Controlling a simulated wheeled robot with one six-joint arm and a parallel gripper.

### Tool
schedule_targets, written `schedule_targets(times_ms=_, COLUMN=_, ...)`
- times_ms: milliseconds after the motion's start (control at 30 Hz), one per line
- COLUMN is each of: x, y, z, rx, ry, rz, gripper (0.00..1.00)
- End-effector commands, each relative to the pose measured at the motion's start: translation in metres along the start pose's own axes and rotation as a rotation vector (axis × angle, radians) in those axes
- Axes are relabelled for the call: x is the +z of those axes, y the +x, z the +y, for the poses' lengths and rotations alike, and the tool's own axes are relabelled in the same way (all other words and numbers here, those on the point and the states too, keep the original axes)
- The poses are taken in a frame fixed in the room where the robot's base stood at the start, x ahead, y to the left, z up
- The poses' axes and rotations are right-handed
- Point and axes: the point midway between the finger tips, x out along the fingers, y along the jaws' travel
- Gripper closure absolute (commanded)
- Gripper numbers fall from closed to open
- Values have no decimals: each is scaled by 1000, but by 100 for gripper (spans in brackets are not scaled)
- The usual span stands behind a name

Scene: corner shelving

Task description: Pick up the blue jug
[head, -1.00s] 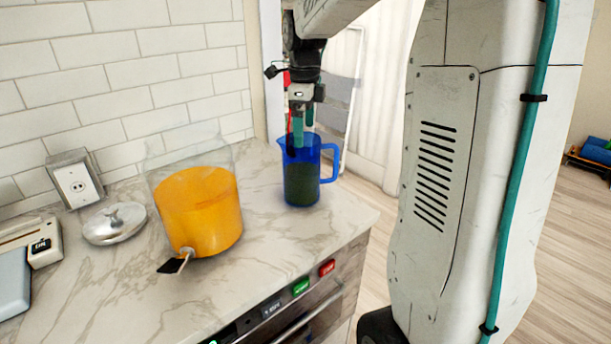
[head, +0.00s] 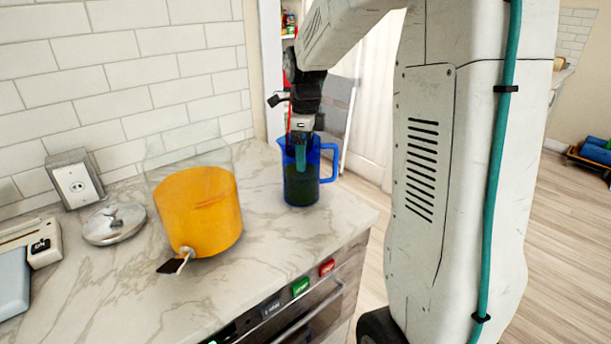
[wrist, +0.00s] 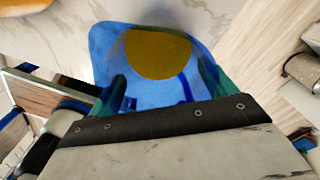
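The blue jug (head: 302,190) is translucent, holds dark-looking liquid and stands upright near the right end of the marble counter, its handle to the right. My gripper (head: 301,163) points down at the jug, its teal fingers at or below rim level. In the wrist view the jug (wrist: 104,48) is seen from above with a yellowish liquid surface. There my gripper (wrist: 162,90) has its fingers spread wide, one toward each side of the jug. Whether the fingertips are inside or outside the jug's wall, or touch it, I cannot tell.
A clear dispenser with orange liquid (head: 200,215) and a tap stands left of the jug. A metal lid (head: 114,223) lies farther left, near a wall outlet (head: 76,184). The tiled wall is behind. The counter (head: 275,248) in front of the jug is clear.

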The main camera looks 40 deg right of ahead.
Motion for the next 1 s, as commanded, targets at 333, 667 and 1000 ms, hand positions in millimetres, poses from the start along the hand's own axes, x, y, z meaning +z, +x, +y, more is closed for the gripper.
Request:
schedule_targets(times_ms=333, x=0, y=-2, z=0, rx=-3, ry=0, rz=-1, gripper=87)
schedule_targets(times_ms=667, x=0, y=-10, z=-1, rx=-4, ry=0, rz=-2, gripper=87)
schedule_targets(times_ms=1000, x=0, y=-37, z=-1, rx=-4, ry=0, rz=-2, gripper=87)
